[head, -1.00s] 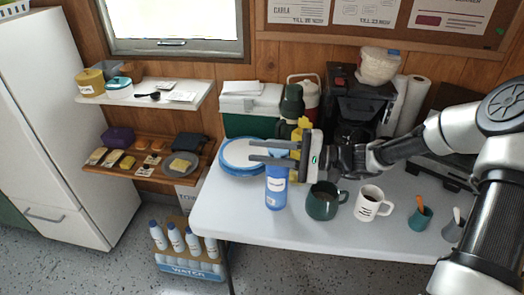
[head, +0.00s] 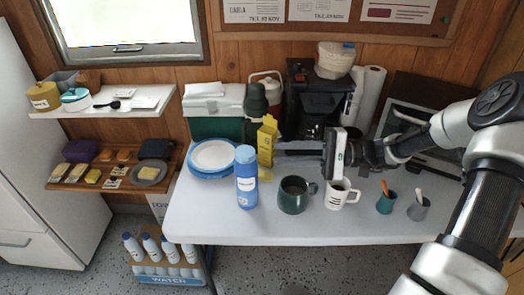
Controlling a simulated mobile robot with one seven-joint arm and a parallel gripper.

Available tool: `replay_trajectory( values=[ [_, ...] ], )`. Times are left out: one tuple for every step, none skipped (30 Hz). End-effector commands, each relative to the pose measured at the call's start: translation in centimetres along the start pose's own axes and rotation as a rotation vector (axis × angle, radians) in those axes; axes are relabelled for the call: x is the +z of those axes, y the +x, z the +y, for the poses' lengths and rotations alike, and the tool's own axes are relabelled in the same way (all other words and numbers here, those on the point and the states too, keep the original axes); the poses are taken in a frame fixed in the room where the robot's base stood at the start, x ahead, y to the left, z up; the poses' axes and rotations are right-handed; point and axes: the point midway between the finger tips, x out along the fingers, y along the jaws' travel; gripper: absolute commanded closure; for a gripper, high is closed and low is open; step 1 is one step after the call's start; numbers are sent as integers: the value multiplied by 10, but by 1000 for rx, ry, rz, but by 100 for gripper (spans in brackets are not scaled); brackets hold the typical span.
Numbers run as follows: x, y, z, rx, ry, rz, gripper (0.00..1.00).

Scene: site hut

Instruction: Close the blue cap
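A blue bottle (head: 247,191) with a white label stands upright near the table's front edge. Its blue cap (head: 246,154) is on top; I cannot tell at this size whether it is fully closed. My gripper (head: 277,152) is to the right of the bottle's top, with its fingers pointing left. The two fingers are apart, with nothing visible between them. The fingertips look clear of the cap, though the depth between them is hard to judge.
Blue-rimmed plates (head: 212,157) and a yellow carton (head: 266,142) stand behind the bottle. A dark green mug (head: 292,196) and a white mug (head: 337,194) stand to its right. Several white bottles with blue caps (head: 151,245) are in a crate on the floor.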

Motion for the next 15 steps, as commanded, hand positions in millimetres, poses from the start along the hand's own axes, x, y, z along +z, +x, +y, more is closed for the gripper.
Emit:
replay_trajectory(
  values=[
    [0,-8,0,-1,-1,1,78],
    [0,-12,0,0,-1,2,78],
    [0,-17,0,0,-1,2,78],
    [0,-19,0,0,-1,1,78],
    [0,-22,0,-1,-1,1,78],
    [0,-24,0,0,0,0,78],
    [0,-25,0,0,0,0,78],
    [0,-26,0,1,0,0,78],
    [0,-27,0,1,0,0,78],
    [0,-27,0,1,0,-1,78],
    [0,-27,0,1,0,-1,78],
    [0,-27,0,1,0,-1,78],
    [0,-27,0,1,0,-1,78],
    [0,-27,0,1,0,-1,78],
    [0,-27,0,1,0,-1,78]
  ],
)
